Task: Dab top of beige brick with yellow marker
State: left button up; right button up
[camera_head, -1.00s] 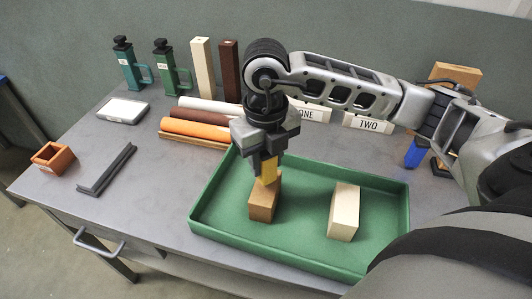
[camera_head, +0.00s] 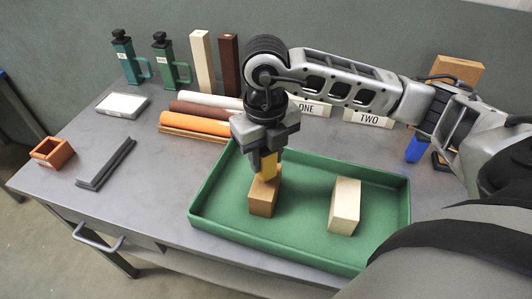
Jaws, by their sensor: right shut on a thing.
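The beige brick (camera_head: 345,207) stands upright in the right half of the green tray (camera_head: 300,262). A brown brick (camera_head: 263,198) stands in the tray to its left. My left gripper is not in view.
Orange, brown and white rolls (camera_head: 195,122) lie behind the tray. Two bottles (camera_head: 124,58) and two posts (camera_head: 203,62) stand at the back. Label plates (camera_head: 368,119) stand behind my arm. An orange box (camera_head: 52,152), a grey angle piece (camera_head: 106,165) and a white pad (camera_head: 122,105) lie left.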

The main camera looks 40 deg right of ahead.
jog(key=shift+f+b, duration=0.55)
jog(key=shift+b, duration=0.05)
dwell(1.6)
jog(key=shift+r, duration=0.1)
jog(key=shift+r+p, duration=2.4)
jog(key=shift+r, duration=1.15)
